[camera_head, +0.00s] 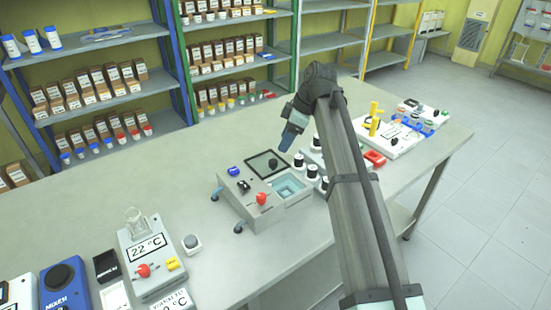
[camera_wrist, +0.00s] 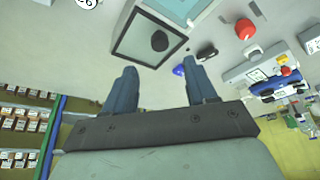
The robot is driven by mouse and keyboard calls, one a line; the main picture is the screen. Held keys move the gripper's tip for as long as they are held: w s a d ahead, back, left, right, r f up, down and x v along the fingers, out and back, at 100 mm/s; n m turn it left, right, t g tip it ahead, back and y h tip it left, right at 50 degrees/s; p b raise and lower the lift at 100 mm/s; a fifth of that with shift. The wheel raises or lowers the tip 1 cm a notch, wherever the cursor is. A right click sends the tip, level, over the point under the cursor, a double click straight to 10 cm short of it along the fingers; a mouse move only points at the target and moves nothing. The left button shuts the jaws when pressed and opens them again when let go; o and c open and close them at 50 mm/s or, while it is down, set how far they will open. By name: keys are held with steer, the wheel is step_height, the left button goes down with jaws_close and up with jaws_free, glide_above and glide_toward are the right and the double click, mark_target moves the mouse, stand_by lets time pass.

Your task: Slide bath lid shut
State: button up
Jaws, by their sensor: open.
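The bath (camera_head: 247,207) is a grey box on the bench with a red knob (camera_head: 261,199) on its front. Its lid (camera_head: 257,159) is a dark-framed panel with a round black handle, lying at the back of the bath. The light blue basin (camera_head: 290,186) shows uncovered in front of it. In the wrist view the lid (camera_wrist: 133,40) and its black handle (camera_wrist: 159,41) lie just beyond my fingertips, with the basin (camera_wrist: 182,8) at the top edge. My gripper (camera_wrist: 160,68) is open and empty; in the head view my gripper (camera_head: 286,146) hangs behind and above the lid, apart from it.
White-bodied jars with black tops (camera_head: 312,170) stand close to the bath's right side. A blue knob (camera_head: 234,170) is on its back left. A beaker (camera_head: 135,222) stands on a 22 °C hotplate at left. Bench behind the bath is clear.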

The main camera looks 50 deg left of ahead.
mark_target(274, 161)
steer(key=x, duration=0.8)
steer(key=shift+s+f, duration=0.1)
steer(key=shift+f, duration=0.25)
jaws_close()
stand_by(0.4)
